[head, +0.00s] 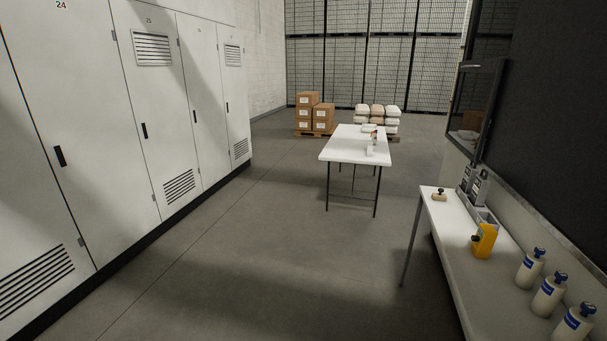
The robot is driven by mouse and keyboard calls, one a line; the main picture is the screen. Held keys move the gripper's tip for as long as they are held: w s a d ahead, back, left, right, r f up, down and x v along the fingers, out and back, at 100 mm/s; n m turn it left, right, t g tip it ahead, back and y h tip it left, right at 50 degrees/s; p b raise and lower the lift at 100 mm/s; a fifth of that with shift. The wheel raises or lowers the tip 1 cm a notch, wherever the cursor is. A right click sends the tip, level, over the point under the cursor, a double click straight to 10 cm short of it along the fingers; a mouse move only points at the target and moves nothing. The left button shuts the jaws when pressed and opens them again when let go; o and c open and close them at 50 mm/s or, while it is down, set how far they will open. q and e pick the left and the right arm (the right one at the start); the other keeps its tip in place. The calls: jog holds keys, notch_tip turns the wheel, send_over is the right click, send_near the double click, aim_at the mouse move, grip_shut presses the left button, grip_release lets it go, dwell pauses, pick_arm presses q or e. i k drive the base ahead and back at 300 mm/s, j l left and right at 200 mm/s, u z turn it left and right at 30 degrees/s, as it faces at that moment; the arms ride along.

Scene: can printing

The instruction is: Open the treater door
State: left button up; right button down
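No label in the head view marks the treater. At the right edge stands a large machine with a dark panel (555,110). A dark-framed, see-through panel (472,112) sits at its left end, and I cannot tell whether this is the treater door or how far it is open. Tall white cabinets (75,120) line the left side, with shut doors, black handles and vents; one is marked 24. Neither of my grippers is in view.
A narrow white table (455,228) at the right holds several white bottles (548,293), a yellow device (484,241) and small tools. A white table (355,148) stands mid-room. Boxes (309,114) and stacked sacks (377,117) are behind. Floor between cabinets and tables is clear.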

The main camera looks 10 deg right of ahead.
aim_at(476, 86)
jog(key=i+j+z, duration=0.15)
jog(key=i, duration=0.7)
jog(key=i+z, duration=0.65)
jog(key=i, duration=0.2)
jog(key=i+z, duration=0.75)
jog(key=i+j+z, duration=0.1)
jog(key=i+z, duration=0.15)
jog(key=i, duration=0.5)
